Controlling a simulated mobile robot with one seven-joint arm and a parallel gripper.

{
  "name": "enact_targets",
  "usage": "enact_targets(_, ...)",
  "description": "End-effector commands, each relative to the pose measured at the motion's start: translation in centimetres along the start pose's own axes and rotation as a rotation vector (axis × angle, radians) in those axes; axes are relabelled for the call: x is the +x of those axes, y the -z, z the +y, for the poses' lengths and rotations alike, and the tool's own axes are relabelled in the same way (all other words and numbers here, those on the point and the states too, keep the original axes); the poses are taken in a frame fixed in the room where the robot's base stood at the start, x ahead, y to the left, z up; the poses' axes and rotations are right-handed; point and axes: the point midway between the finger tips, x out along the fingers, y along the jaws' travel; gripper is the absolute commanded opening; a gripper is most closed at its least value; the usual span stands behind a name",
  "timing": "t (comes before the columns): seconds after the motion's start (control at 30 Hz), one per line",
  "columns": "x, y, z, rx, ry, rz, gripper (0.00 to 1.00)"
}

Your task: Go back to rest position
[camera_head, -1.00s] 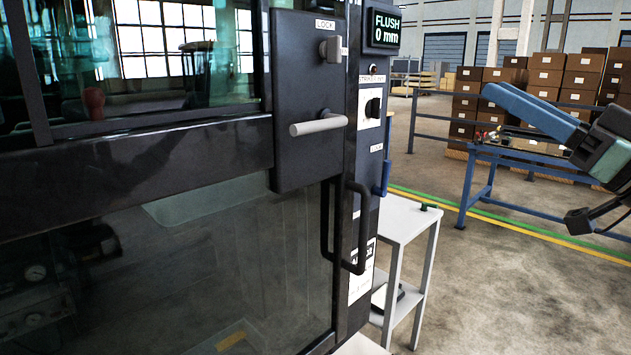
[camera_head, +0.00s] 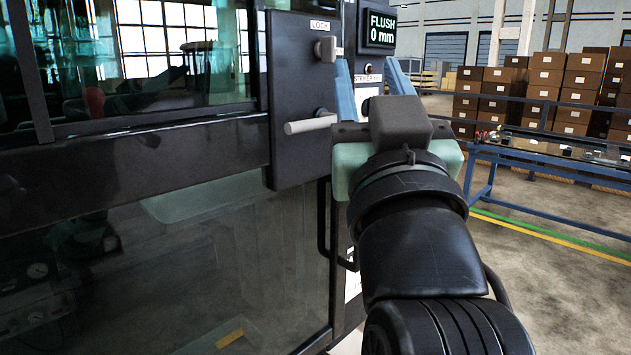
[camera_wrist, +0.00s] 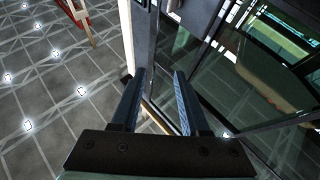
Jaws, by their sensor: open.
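My gripper (camera_head: 372,82) is in front of the cab door's right edge in the head view, its two blue fingers pointing up and away, apart, with nothing between them. In the wrist view my gripper (camera_wrist: 157,90) is also open and empty, above the floor and beside the glass door. The door's dark lock plate (camera_head: 290,75) carries a lock knob (camera_head: 326,49) and a grey lever handle (camera_head: 310,124), just left of my gripper.
The cab door (camera_head: 120,170) fills the left side. A display (camera_head: 380,28) on the post reads FLUSH 0 mm. A blue workbench (camera_head: 560,165) stands at the right, with stacked brown boxes (camera_head: 570,85) behind. Open floor (camera_head: 560,290) lies at the lower right.

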Motion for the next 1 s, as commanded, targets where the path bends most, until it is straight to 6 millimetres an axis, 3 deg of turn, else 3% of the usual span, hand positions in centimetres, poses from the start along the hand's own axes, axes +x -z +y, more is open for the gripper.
enact_targets(0.03,-1.5,1.9,-1.5,-0.001,-0.006,0.061,0.45)
enact_targets(0.23,-7.9,9.2,-5.1,0.025,-0.029,0.301,0.45)
enact_targets(0.3,-6.7,11.4,-4.9,0.026,-0.035,0.306,0.45)
enact_targets(0.7,-1.8,19.8,-4.4,0.023,-0.035,0.301,0.45)
enact_targets(0.83,-1.0,21.2,-4.4,0.023,-0.034,0.300,0.45)
enact_targets(1.0,-0.7,21.6,-4.3,0.023,-0.034,0.300,0.45)
